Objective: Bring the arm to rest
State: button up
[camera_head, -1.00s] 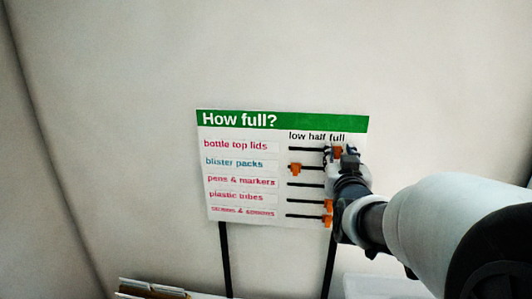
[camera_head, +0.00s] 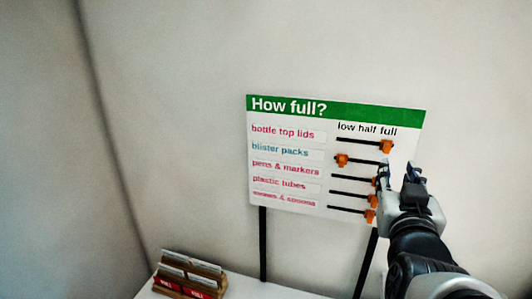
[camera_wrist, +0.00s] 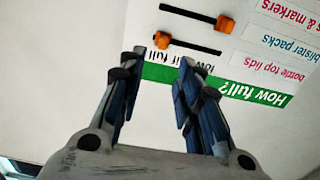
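The "How full?" board (camera_head: 285,195) stands on two black posts in the head view. Orange sliders sit on its black tracks. The bottle top lids slider (camera_head: 386,147) is at the right end, and the blister packs slider (camera_head: 341,160) is at the left end. My gripper (camera_head: 399,172) is open and empty in front of the board's right side, partly hiding the middle and lower tracks. In the wrist view, my gripper (camera_wrist: 158,62) has its fingers apart with nothing between them. The board shows upside down there, with the bottle top lids slider (camera_wrist: 162,40) beyond the fingertips.
A wooden holder (camera_head: 190,274) with red-labelled cards stands on a white table (camera_head: 238,286) at the bottom left. The wall behind is plain. Open space shows left of the board and above it.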

jog(key=shift+f, duration=0.1)
jog(key=s+a+f+n+g+y+b, duration=0.1)
jog(key=s+a+f+g+y+b, duration=0.15)
jog(key=a+f, duration=0.3)
jog(key=s+a+f+n+g+y+b, duration=0.1)
jog(key=s+a+f+n+g+y, duration=0.2)
jog(key=f, duration=0.4)
jog(key=s+a+f+g+b, duration=0.1)
jog(key=s+a+f+g, duration=0.2)
jog(key=s, duration=0.4)
jog(key=s+a+f+g+y+b, duration=0.1)
jog(key=s+a+f+g, duration=0.2)
jog(key=s+f, duration=0.3)
jog(key=shift+s+a+f+n, duration=0.3)
jog(key=shift+s+a, duration=0.1)
jog(key=shift+s, duration=0.6)
jog(key=shift+g+y, duration=0.25)
